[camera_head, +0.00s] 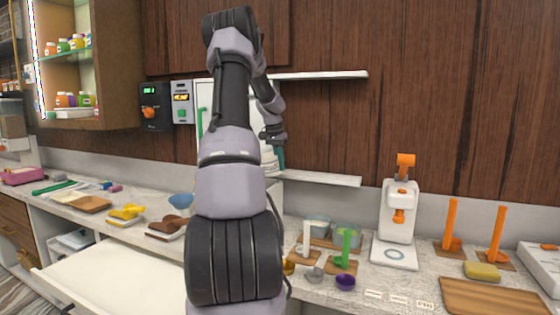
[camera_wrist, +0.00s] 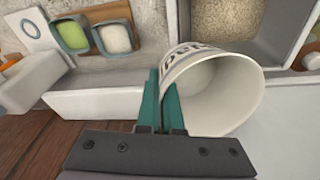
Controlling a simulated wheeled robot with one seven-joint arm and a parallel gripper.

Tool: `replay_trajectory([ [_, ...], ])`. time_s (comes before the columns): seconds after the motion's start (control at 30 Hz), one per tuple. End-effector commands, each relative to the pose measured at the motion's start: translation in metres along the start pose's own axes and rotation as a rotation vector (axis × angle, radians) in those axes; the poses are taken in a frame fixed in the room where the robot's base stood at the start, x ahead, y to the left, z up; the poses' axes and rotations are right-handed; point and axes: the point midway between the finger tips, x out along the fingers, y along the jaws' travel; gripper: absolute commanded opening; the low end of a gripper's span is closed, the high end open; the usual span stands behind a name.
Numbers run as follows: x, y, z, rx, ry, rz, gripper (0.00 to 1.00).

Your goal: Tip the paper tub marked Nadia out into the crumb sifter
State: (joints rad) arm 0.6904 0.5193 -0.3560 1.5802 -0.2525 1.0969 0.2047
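My gripper (camera_wrist: 160,98) has its teal fingers close together at the rim of a white paper tub (camera_wrist: 238,92) and is shut on the tub's wall. The tub is tilted, its mouth towards the wrist camera. The inside that shows is pale and looks empty. Dark lettering runs along its outer side, partly cut off, so I cannot read the full name. In the head view my gripper (camera_head: 277,150) is mostly behind my arm near the wall shelf. I cannot tell for sure which thing is the crumb sifter.
A grey-rimmed square container (camera_wrist: 186,22) lies beyond the tub in the wrist view. Two small bowls, one with green (camera_wrist: 70,36) and one with white contents (camera_wrist: 115,39), sit left of it. A white dispenser (camera_head: 398,212) and a wooden board (camera_head: 490,298) stand on the counter's right.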

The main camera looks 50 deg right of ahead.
Motion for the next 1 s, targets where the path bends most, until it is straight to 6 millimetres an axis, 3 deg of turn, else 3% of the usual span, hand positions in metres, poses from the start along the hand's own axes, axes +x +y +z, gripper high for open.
replay_trajectory([
  [0.2, 0.018, -0.004, 0.007, 0.026, -0.164, -0.166, 0.00],
  [0.47, 0.018, -0.006, 0.009, 0.024, -0.178, -0.182, 0.00],
  [0.8, -0.017, -0.005, 0.002, 0.023, -0.175, -0.182, 0.00],
  [1.0, -0.022, -0.004, 0.001, 0.024, -0.176, -0.180, 0.00],
])
